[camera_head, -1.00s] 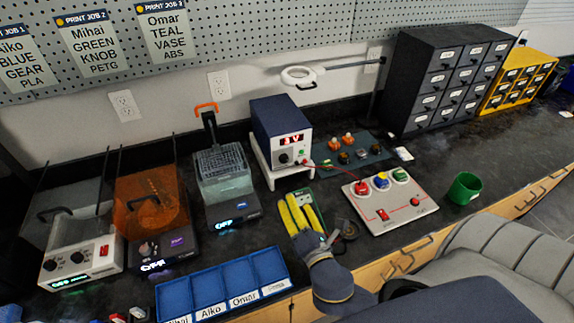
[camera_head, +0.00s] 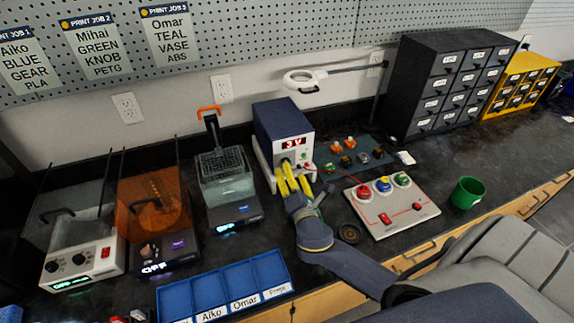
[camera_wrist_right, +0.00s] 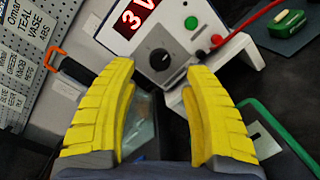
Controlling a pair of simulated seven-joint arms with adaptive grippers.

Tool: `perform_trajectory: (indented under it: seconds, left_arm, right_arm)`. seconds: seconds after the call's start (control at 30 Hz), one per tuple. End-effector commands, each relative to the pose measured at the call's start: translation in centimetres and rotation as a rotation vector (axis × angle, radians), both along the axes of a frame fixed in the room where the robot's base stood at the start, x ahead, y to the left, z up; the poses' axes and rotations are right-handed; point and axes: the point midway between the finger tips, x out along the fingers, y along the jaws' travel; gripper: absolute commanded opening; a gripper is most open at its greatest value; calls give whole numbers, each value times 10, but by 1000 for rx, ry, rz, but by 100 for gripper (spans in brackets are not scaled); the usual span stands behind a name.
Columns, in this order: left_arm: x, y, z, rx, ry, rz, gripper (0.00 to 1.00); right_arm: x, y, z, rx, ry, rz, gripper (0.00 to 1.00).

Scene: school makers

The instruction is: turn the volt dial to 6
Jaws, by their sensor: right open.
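The power supply (camera_head: 280,128) is a blue box with a light front panel on a white stand. Its red display (camera_wrist_right: 137,15) reads 3 V. The black volt dial (camera_wrist_right: 160,59) sits below the display, with a pale pointer line on it. In the head view my gripper hides most of the dial. My right gripper (camera_head: 285,170) has yellow fingers and is in front of the panel. In the right wrist view its fingers (camera_wrist_right: 162,85) are spread with the dial ahead between them, apart from it. My left gripper is not in view.
A green button (camera_wrist_right: 191,22) and red plug with a red cable (camera_wrist_right: 217,40) are beside the dial. A button panel (camera_head: 405,222) and green cup (camera_head: 467,192) stand to the right. A clear tank (camera_head: 226,180) stands left of the supply. A blue tray (camera_head: 175,301) is at the front.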

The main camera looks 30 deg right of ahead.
Motion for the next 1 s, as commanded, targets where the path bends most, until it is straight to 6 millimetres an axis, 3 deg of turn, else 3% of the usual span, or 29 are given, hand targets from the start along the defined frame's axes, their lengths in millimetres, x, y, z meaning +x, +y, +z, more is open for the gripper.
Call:
perform_trajectory:
  seconds: [0.33, 0.87, 1.0]
  left_arm:
    - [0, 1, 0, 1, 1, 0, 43]
    - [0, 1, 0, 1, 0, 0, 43]
    - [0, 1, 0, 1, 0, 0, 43]
  right_arm:
    - [37, -10, 0, 0, 0, 0, 50]
    - [45, -13, 0, 0, 0, 0, 49]
    - [44, -13, 0, 0, 0, 0, 33]
